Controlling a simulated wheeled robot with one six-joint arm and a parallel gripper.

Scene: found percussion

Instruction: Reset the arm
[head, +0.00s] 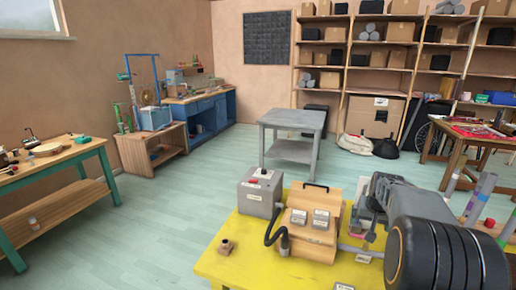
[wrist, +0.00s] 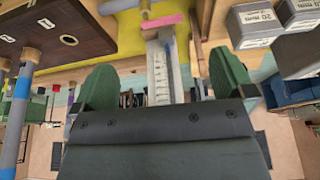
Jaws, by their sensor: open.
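My gripper (wrist: 163,85) shows in the wrist view with its two green fingers wide apart and nothing held between them. A pale strip with markings and a pink end (wrist: 164,20) lies beyond the gap, apart from the fingers as far as I can tell. In the head view my arm reaches over the right part of the yellow table (head: 225,262). The arm's bulk hides much of my gripper there and part of the tabletop.
On the yellow table stand a grey box with a red button (head: 260,192), a wooden unit with grey blocks (head: 311,218) and a black cable. Banded tubes (head: 482,195) stand at right. A grey table (head: 292,122) stands behind. The floor at left centre (head: 160,225) is clear.

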